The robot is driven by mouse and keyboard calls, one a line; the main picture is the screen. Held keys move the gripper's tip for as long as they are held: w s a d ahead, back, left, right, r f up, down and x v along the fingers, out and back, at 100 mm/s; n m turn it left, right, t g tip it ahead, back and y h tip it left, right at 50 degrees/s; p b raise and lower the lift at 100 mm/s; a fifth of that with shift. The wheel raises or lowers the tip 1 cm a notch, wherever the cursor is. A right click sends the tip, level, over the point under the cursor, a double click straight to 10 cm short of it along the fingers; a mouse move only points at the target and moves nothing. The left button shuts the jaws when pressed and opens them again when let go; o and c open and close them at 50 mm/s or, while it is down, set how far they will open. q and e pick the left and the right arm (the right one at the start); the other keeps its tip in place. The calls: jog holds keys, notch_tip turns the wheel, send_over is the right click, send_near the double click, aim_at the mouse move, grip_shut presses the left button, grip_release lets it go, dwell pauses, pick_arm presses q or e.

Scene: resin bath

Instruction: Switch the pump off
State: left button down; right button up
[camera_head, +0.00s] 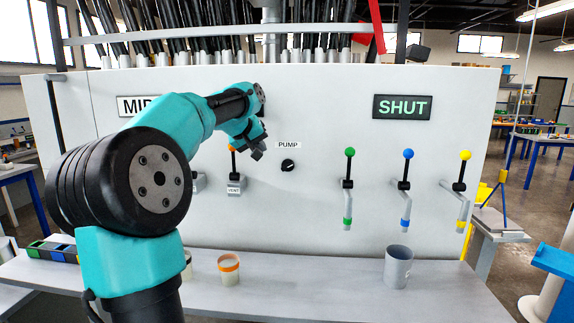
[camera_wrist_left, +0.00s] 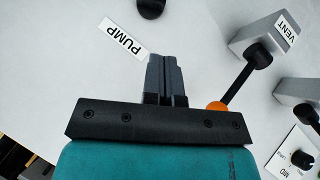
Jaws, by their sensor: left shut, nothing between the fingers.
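The pump knob (camera_head: 288,165) is a small round black dial on the white panel, below the PUMP label (camera_head: 288,145). In the left wrist view the knob (camera_wrist_left: 151,8) is cut off by the top edge, beside the PUMP label (camera_wrist_left: 122,37). My left gripper (camera_head: 258,155) is left of the knob and a little above it, apart from it. In the left wrist view its two fingers (camera_wrist_left: 163,60) are together with nothing between them. My right gripper is not in view.
The VENT box (camera_head: 236,188) and its orange-ball lever (camera_head: 231,148) are close to my left gripper. Green (camera_head: 350,153), blue (camera_head: 408,154) and yellow (camera_head: 465,156) levers stand at right, under a SHUT sign (camera_head: 401,107). A grey cup (camera_head: 397,268) and orange-rimmed cup (camera_head: 229,268) stand on the ledge.

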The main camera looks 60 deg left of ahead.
pick_arm(q)
jog(key=shift+s+a+r+y, duration=0.2)
jog(key=shift+s+r, duration=0.15)
jog(key=shift+r, duration=0.2)
jog(key=shift+s+a+r+y, duration=0.1)
jog(key=shift+s+a+r, duration=0.15)
jog(key=shift+r, duration=0.3)
send_near(282, 167)
jog(key=w+a, duration=0.1)
jog(key=w+a+f, duration=0.1)
jog(key=w+a, duration=0.1)
jog(key=shift+w+a, duration=0.15)
jog(key=shift+a, duration=0.15)
jog(key=f, duration=0.1)
jog(key=w+d+f, duration=0.1)
jog(key=shift+d+f, duration=0.1)
jog(key=shift+f, duration=0.2)
jog(key=shift+w+d+f, duration=0.1)
jog(key=shift+w+f, duration=0.05)
jog(key=shift+f, duration=0.1)
